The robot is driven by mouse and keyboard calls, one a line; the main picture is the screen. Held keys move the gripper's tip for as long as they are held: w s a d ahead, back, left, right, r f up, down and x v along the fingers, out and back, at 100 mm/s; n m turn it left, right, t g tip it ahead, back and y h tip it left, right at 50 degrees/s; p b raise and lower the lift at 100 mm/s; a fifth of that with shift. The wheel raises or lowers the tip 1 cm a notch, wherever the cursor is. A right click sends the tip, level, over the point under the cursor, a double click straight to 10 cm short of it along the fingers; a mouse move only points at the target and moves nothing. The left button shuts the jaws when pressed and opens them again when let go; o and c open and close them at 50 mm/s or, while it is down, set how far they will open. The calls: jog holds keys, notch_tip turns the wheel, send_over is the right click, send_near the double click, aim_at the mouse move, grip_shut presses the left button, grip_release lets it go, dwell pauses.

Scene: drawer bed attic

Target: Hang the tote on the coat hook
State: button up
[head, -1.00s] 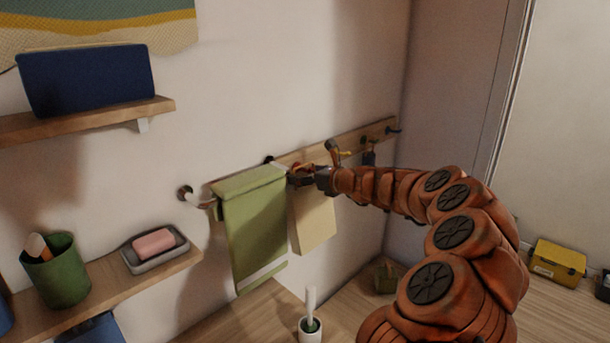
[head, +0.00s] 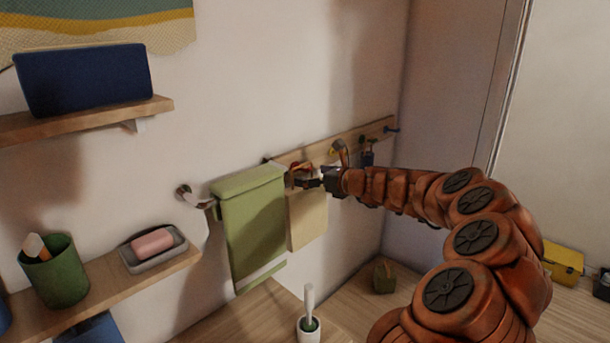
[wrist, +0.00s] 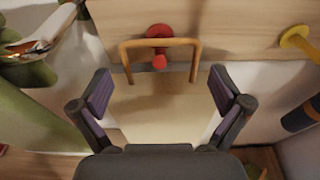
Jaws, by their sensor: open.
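The tote is a flat beige bag (head: 307,222) hanging against the wall below the wooden hook rail, right of a green towel. In the wrist view its body (wrist: 160,132) lies below an orange-brown handle (wrist: 182,42). The handle's top bar crosses the red coat hook (wrist: 158,32), between the hook's base and its round tip. My gripper (wrist: 160,92) is open, with its fingers apart on either side of the tote and no visible grip on it. In the head view my gripper (head: 322,181) is at the tote's upper part, partly hiding the handle and hook.
The green towel (head: 252,225) hangs on a bar close to the left. A yellow peg (wrist: 298,40) and a dark blue item (wrist: 303,117) are close to the right. A soap dish (head: 153,250) and green cup (head: 55,272) stand on the lower left shelf.

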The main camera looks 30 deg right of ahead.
jog(key=v, duration=0.9)
